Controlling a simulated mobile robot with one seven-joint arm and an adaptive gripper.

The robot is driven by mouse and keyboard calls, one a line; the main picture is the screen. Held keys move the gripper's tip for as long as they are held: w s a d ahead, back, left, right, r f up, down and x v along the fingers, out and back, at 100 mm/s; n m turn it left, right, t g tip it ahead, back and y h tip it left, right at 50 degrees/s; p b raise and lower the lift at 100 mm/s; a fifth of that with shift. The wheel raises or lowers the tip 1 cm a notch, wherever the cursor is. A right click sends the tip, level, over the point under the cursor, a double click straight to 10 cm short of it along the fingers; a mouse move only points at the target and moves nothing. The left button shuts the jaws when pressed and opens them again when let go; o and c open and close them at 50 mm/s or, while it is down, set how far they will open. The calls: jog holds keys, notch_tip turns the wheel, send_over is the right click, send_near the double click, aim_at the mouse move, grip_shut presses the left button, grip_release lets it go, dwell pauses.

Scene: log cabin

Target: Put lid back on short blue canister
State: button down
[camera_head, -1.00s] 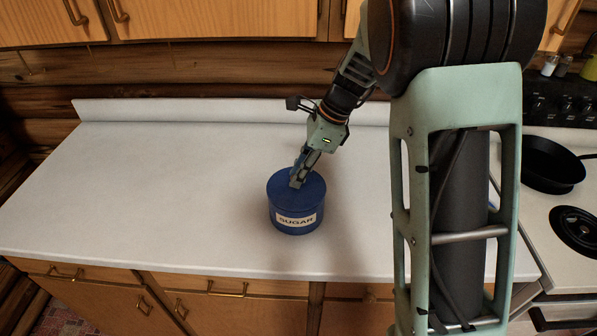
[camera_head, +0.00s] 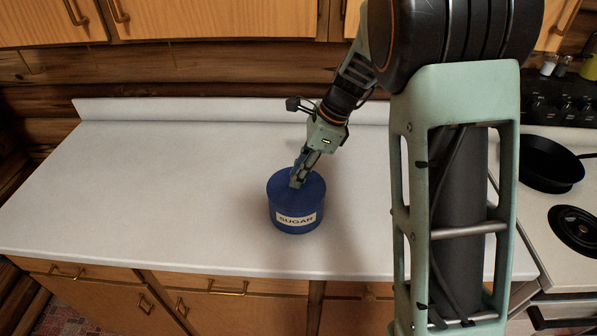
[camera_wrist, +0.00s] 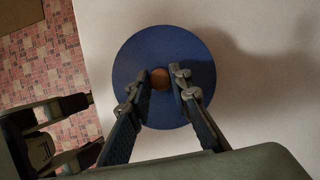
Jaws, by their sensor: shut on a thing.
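The short blue canister (camera_head: 297,222) with a "SUGAR" label stands upright on the white counter in the head view. Its round blue lid (camera_head: 312,184) sits on top of it, level as far as I can see. In the wrist view the lid (camera_wrist: 165,45) appears as a blue disc with a small brown knob (camera_wrist: 160,78) at its middle. My gripper (camera_head: 297,180) is directly above the lid with its fingers around the knob, and it also shows in the wrist view (camera_wrist: 160,80). It is shut on the lid's knob. The canister's body is hidden under the lid in the wrist view.
The white counter (camera_head: 160,190) is clear around the canister, with its front edge close below it. A stove with a black pan (camera_head: 550,165) is at the right, beyond my arm. Wooden cabinets (camera_head: 210,20) hang above the back.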

jog(key=c, duration=1.2)
grip_release()
jog(key=shift+r+p, duration=2.25)
jog(key=shift+r, duration=1.25)
jog(key=shift+c, duration=0.5)
grip_shut()
